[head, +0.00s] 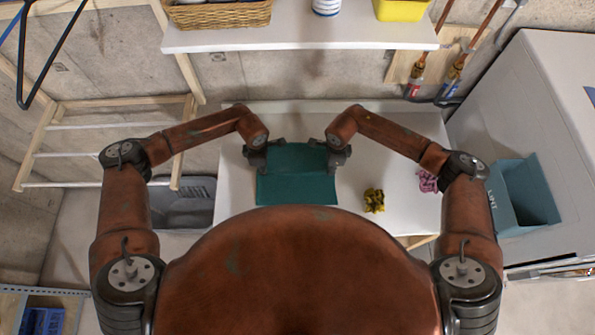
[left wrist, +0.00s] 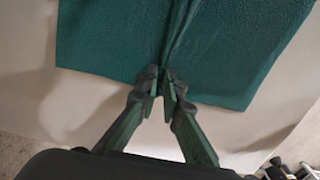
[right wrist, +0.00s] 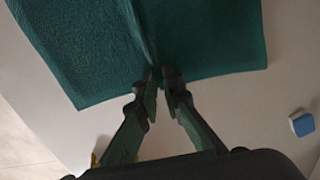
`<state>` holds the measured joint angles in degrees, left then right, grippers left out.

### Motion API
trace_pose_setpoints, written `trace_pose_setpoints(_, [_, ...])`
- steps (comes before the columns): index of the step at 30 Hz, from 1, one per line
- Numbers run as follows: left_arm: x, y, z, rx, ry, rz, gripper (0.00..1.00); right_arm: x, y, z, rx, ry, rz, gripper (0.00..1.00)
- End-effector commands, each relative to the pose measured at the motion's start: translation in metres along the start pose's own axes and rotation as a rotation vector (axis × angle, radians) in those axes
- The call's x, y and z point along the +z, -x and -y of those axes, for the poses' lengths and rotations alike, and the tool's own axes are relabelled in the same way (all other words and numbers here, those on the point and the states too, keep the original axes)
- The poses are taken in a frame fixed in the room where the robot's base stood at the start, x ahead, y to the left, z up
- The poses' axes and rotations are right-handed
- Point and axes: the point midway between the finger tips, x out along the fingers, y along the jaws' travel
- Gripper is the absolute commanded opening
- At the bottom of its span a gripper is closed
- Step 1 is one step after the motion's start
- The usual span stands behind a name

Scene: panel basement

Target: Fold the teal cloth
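The teal cloth (head: 297,190) lies on the white table (head: 235,190) in front of me, with a crease running across its middle in the head view. My left gripper (head: 266,152) is at its left side towards the far edge. In the left wrist view its fingertips (left wrist: 164,82) pinch the cloth's edge, and a ridge runs up from them. My right gripper (head: 331,152) is at the right side, opposite. In the right wrist view its fingertips (right wrist: 160,80) pinch the edge in the same way. The cloth's underside is hidden.
A crumpled yellow cloth (head: 374,201) and a crumpled pink cloth (head: 427,182) lie on the table's right. A teal bin (head: 505,190) is further right, beside a white appliance (head: 500,100). A shelf (head: 300,36) hangs above the table's back. A grey tub (head: 183,215) stands left.

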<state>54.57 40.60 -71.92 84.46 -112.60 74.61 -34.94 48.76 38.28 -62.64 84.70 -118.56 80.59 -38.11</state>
Motion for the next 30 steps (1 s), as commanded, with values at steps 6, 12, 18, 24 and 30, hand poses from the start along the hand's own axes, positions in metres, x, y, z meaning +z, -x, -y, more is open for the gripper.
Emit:
trace_pose_setpoints(6, [-0.0008,-0.0017,0.0007,-0.001,0.0,-0.002,0.0,-0.0008,-0.0018,-0.0008,0.002,0.0,-0.002,0.0])
trace_pose_setpoints(12, [-0.0008,-0.0019,0.0007,-0.001,0.0,-0.002,0.0,-0.0008,-0.0019,-0.0008,0.002,0.0,-0.002,0.0])
trace_pose_setpoints(18, [-0.0009,-0.002,0.0008,-0.002,0.0,-0.002,0.0,-0.0009,-0.0021,-0.0008,0.002,0.0,-0.002,0.0])
trace_pose_setpoints(24, [-0.001,-0.0021,0.0008,-0.002,0.0,-0.002,0.0,-0.0009,-0.0021,-0.0008,0.002,0.0,-0.002,0.0])
trace_pose_setpoints(30, [-0.0011,-0.0013,0.0009,-0.002,0.0,-0.002,0.0,-0.0009,-0.0013,-0.0008,0.002,0.0,-0.002,0.0])
